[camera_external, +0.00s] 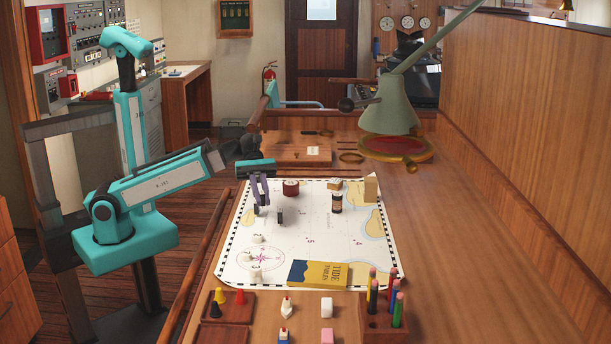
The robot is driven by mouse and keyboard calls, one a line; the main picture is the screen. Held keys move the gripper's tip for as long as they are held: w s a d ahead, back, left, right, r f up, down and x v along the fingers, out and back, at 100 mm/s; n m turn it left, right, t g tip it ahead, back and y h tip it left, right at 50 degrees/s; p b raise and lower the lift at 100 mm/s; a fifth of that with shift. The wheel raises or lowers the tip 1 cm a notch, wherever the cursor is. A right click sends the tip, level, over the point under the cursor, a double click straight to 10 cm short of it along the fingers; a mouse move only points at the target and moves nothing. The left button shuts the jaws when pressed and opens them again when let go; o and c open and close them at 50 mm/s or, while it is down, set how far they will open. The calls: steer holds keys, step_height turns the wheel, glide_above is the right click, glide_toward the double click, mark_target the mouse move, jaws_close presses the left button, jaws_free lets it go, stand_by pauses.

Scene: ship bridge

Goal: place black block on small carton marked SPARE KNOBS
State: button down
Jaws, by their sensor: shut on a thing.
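My gripper (261,200) reaches in over the left part of the chart with its purple fingers pointing down. It is shut on a small dark thing, which I take to be the black block (257,210); the fingers hide most of it. Whether it touches the chart is hard to tell. A plain tan carton (370,188) stands at the chart's far right corner. No lettering on it can be read, so I cannot confirm that it is the SPARE KNOBS carton.
The chart (315,240) lies on the wooden table. On it are a dark red round tin (291,187), a dark bottle (336,202), a small dark upright thing (279,214), white pieces (256,273) and the tide tables book (318,273). A green lamp (391,105) stands behind.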

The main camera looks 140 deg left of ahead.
steer(key=a+r+n+y+p, duration=0.3)
steer(key=a+n+y+p, duration=0.2)
steer(key=a, duration=0.9)
steer(key=a+r+n+y+p, duration=0.3)
steer(key=a+n+y+p, duration=0.2)
steer(key=a, duration=0.9)
steer(key=y+p, duration=0.2)
steer(key=shift+s+r+t+p, duration=0.2)
steer(key=shift+t+p, duration=0.2)
steer(key=shift+w+a, duration=0.1)
steer(key=p, duration=0.4)
glide_above(372, 179)
steer(key=shift+f, duration=0.7)
steer(key=shift+w, duration=0.1)
steer(key=shift+f, duration=0.1)
steer(key=shift+f+p, duration=0.7)
steer(key=shift+f, duration=1)
steer(key=shift+f, duration=0.1)
